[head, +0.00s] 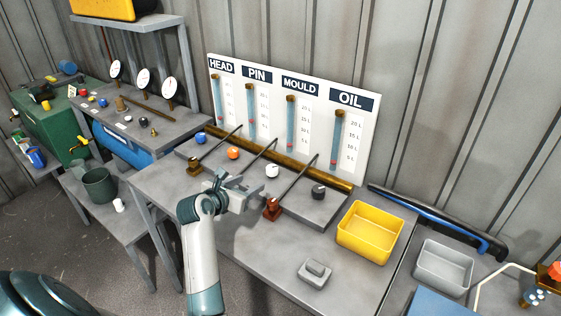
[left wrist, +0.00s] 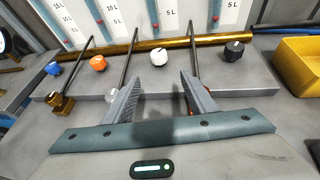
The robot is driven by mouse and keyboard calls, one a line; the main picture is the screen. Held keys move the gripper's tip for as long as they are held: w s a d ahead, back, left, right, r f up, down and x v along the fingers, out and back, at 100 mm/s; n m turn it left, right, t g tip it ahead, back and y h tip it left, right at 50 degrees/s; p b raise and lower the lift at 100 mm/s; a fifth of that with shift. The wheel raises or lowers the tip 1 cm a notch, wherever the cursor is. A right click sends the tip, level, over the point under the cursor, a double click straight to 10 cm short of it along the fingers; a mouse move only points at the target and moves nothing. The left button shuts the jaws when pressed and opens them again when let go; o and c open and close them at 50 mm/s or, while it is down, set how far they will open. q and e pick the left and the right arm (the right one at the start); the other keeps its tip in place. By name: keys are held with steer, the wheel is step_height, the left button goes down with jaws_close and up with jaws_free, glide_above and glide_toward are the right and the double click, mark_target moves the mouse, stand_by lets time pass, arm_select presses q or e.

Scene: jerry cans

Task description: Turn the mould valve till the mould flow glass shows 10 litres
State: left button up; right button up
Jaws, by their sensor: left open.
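The white knob (head: 272,171) stands on the grey bench step, third in a row of coloured knobs, below the MOULD label (head: 299,85). The mould flow glass (head: 291,120) is an upright blue tube with a red mark low in it; its exact reading is too small to tell. My left gripper (head: 245,184) is open and empty, in front of the white knob and apart from it. In the left wrist view the white knob (left wrist: 158,56) shows beyond the gap between the fingertips (left wrist: 161,76). My right gripper is not in view.
Blue (head: 200,138), orange (head: 233,153) and black (head: 318,191) knobs stand in the same row. Thin dark rods slope between them from the brass pipe (head: 335,180). A yellow bin (head: 370,232) and a grey bin (head: 444,268) stand at the right.

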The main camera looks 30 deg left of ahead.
mark_target(271, 169)
arm_select(q)
steer(key=x, duration=0.6)
steer(key=p+x, duration=0.1)
steer(key=x, duration=0.5)
steer(key=r+p+x, duration=0.1)
steer(key=x, duration=0.4)
steer(key=shift+w+a+f, duration=0.1)
steer(key=shift+w+a, duration=0.1)
steer(key=shift+w, duration=0.4)
steer(key=c, duration=1.1)
